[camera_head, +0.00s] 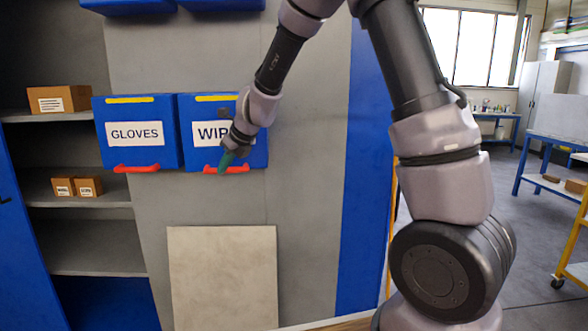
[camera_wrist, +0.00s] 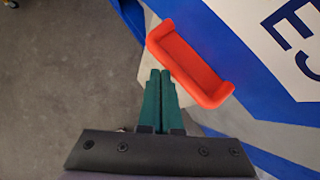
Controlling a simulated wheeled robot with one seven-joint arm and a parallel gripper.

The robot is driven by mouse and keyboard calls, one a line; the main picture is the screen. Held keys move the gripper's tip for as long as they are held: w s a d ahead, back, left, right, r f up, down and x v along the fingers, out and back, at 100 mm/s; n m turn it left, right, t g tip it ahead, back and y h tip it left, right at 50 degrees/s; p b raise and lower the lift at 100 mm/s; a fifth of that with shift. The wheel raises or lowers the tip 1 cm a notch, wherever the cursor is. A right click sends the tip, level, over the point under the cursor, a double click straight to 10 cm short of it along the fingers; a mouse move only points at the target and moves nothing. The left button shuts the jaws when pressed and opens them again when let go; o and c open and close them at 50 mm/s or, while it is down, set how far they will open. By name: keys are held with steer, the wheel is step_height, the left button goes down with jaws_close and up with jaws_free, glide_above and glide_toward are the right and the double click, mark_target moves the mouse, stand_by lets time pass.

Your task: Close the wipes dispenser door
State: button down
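The wipes dispenser (camera_head: 257,157) is a blue wall box with a yellow strip, a white label partly hidden by my arm, and a red handle (camera_head: 236,169) at its lower edge. I cannot tell whether its door stands slightly ajar.
The gloves dispenser (camera_head: 137,152) hangs directly left of the wipes one, with its own red handle. Shelves with cardboard boxes (camera_head: 60,99) stand at the left. A beige panel (camera_head: 222,280) leans below. Open floor and blue tables (camera_head: 550,150) are at the right.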

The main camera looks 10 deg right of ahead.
steer(key=shift+w+a, duration=0.25)
steer(key=shift+w, duration=0.25)
steer(key=shift+w+a, duration=0.25)
steer(key=shift+w, duration=0.3)
